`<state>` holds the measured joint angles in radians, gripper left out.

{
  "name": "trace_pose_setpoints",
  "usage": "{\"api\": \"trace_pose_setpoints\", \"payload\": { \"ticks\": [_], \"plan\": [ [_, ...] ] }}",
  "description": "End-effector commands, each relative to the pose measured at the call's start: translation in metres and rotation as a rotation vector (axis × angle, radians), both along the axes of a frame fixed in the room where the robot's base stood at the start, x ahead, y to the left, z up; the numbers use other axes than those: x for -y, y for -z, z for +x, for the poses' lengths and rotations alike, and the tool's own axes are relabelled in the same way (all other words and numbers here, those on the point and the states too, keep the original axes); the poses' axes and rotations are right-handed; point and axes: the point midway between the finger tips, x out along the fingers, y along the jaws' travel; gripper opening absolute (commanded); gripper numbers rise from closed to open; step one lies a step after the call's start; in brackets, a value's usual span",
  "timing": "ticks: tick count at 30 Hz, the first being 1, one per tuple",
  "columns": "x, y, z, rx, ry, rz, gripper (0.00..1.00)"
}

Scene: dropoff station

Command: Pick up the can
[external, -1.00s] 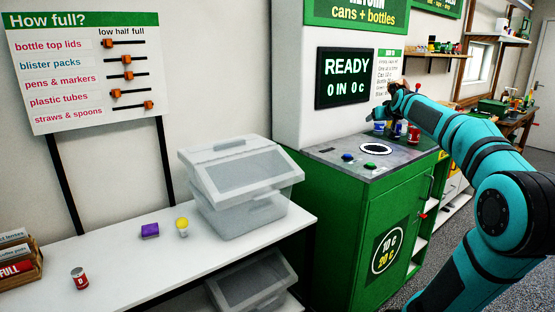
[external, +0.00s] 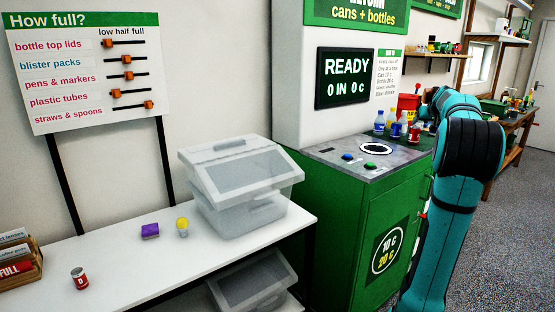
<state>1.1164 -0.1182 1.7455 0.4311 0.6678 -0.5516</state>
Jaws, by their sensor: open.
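A small red can (external: 415,132) stands upright at the back right of the green return machine's grey top. A blue-and-white can (external: 396,130) stands just left of it, near clear bottles with blue labels (external: 379,122). A small red-and-white cylinder, perhaps another can (external: 79,279), stands on the white bench at the lower left. My arm is folded at the right of the machine, with its far links close behind and right of the red can. My gripper cannot be made out; it is hidden by the arm.
The green machine (external: 345,225) has a round white-rimmed opening (external: 376,149) and two buttons on top. Grey floor is open at the right.

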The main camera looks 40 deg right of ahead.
Motion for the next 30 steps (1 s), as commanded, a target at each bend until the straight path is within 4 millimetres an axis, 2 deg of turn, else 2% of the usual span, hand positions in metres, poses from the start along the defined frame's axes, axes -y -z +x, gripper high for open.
{"api": "trace_pose_setpoints", "payload": {
  "ticks": [12, 25, 30],
  "plan": [
    [0.042, 0.045, 0.043, 0.0, -0.001, 0.001, 0.72],
    [0.058, 0.063, 0.059, 0.0, 0.0, 0.0, 0.72],
    [0.07, 0.077, 0.071, 0.0, -0.001, 0.0, 0.72]
  ]
}}
